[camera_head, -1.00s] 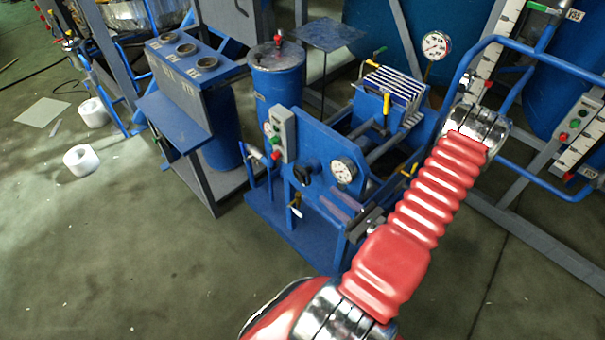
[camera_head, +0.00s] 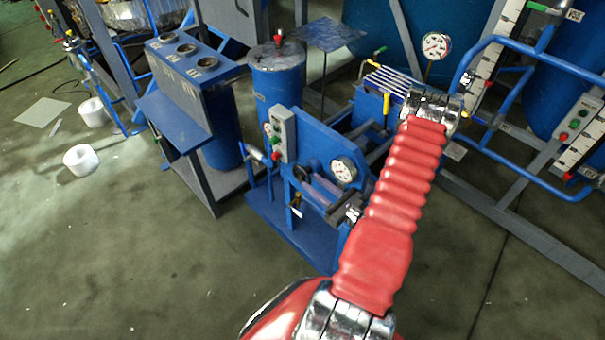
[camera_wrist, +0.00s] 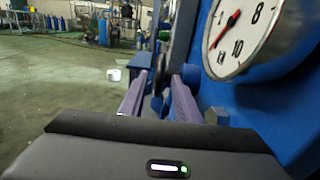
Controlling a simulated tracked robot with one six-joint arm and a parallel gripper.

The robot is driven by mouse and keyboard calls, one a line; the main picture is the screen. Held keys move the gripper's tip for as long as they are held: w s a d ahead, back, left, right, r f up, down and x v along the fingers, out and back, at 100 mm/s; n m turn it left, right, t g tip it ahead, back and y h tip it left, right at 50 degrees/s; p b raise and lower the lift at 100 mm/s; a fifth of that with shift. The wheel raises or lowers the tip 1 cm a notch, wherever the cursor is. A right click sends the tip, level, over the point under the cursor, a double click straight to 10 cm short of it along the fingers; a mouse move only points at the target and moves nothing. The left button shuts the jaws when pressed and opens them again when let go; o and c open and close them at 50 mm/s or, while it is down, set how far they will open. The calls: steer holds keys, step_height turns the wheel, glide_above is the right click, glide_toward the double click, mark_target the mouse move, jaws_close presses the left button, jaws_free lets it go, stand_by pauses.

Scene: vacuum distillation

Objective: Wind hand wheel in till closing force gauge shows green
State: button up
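The black hand wheel (camera_head: 302,173) sits on the front of the blue filter press (camera_head: 322,148), partly hidden by my gripper in the head view. In the wrist view the dark, edge-on wheel (camera_wrist: 158,84) shows between my two purple fingers. My gripper (camera_wrist: 158,78) is open, with a gap between the fingers. I cannot tell whether either finger touches the wheel. The white closing force gauge (camera_head: 344,170) is just right of the wheel. In the wrist view the gauge (camera_wrist: 242,38) is cut off, its red needle points down-left, and no green shows in its visible part.
A grey button box (camera_head: 281,135) stands left of the wheel. A blue panel carries the gauge close beside my gripper. A second gauge (camera_head: 436,45) stands behind the press. A blue drum (camera_head: 277,80) is behind left. The floor in front is clear.

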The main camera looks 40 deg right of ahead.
mark_target(293, 168)
steer(key=shift+w+a, duration=0.1)
steer(key=shift+w, duration=3.05)
jaws_close()
